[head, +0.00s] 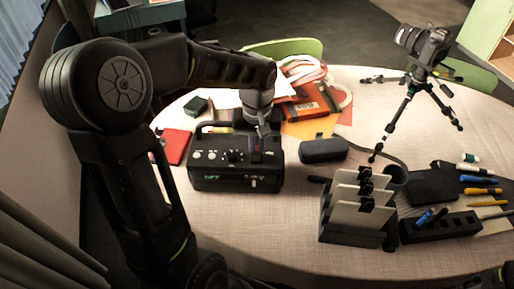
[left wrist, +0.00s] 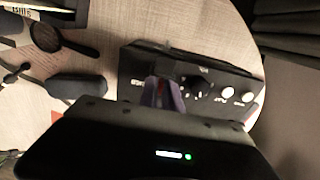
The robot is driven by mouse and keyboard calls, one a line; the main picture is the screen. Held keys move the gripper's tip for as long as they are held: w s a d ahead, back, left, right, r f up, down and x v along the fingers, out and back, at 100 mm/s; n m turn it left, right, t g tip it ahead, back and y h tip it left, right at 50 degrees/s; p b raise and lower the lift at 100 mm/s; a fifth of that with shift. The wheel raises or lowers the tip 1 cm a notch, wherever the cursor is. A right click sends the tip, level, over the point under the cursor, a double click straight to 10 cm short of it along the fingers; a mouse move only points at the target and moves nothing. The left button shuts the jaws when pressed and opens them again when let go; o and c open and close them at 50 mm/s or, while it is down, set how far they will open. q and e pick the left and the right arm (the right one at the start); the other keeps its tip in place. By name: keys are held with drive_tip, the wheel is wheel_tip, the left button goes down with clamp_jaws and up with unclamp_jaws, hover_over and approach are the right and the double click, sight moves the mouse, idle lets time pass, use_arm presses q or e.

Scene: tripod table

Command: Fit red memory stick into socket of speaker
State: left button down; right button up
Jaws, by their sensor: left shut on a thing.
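The speaker (head: 235,178) is a black box with a handle, knobs on top and a small green display on its front, standing on the table left of the middle. In the left wrist view its knobbed panel (left wrist: 215,82) lies behind my fingers. My left gripper (head: 262,140) points down over the speaker's right part.
A grey file rack (head: 355,210) and a dark case (head: 323,150) stand right of the speaker. A camera on a tripod (head: 424,75) stands at the back right. An orange book (head: 308,105) lies behind; pens and a black organizer (head: 440,227) lie at right.

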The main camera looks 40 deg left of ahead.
sight(257, 149)
use_arm(q)
drive_tip(key=shift+f, duration=0.2)
drive_tip(key=c, duration=1.5)
unclamp_jaws()
drive_tip(key=shift+c, duration=0.2)
drive_tip(key=shift+r, duration=0.5)
wheel_tip(257, 149, up, 11)
drive_tip(key=shift+r, duration=0.1)
